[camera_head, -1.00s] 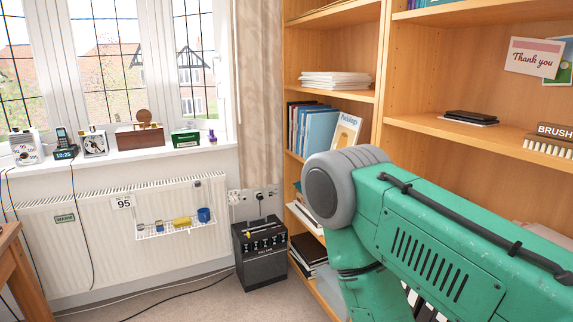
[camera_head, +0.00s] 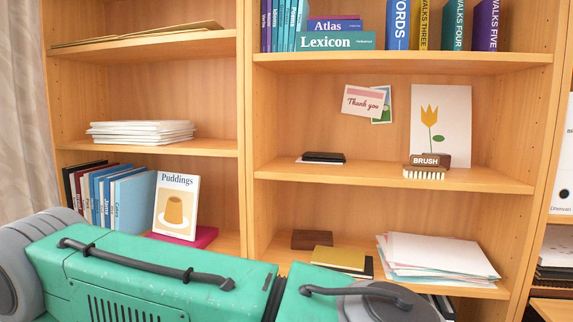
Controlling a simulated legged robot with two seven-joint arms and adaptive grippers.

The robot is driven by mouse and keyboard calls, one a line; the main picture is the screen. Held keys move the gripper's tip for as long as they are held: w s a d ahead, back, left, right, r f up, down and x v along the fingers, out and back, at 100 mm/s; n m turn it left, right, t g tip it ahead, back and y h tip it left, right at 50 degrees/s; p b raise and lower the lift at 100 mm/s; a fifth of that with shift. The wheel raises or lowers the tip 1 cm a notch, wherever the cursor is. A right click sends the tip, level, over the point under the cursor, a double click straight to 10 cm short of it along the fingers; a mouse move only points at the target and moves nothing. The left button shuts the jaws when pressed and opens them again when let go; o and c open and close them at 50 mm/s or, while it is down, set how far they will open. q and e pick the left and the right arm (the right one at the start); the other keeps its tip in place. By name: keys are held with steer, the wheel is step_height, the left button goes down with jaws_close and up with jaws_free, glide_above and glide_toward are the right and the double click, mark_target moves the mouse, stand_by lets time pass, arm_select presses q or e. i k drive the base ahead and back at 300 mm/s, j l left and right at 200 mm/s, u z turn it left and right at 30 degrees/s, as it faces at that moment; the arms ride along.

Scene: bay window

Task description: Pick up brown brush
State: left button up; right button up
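The brown brush (camera_head: 427,162) lies on the middle shelf of the right-hand bookcase bay. Its brown back carries a label reading BRUSH, and its pale bristles (camera_head: 424,174) point down at the shelf's front edge. A card with a yellow tulip stands right behind it. A green and grey arm of mine crosses the bottom of the view, below and in front of the shelves. Neither gripper shows.
The middle shelf (camera_head: 340,176) is clear between the brush and a dark flat item (camera_head: 323,157) on the left. Upright books stand on the shelf above. A stack of papers (camera_head: 437,257) lies on the shelf below. A bay divider (camera_head: 249,130) stands at the left.

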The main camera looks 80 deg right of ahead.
mark_target(427, 167)
steer(key=z, duration=2.1)
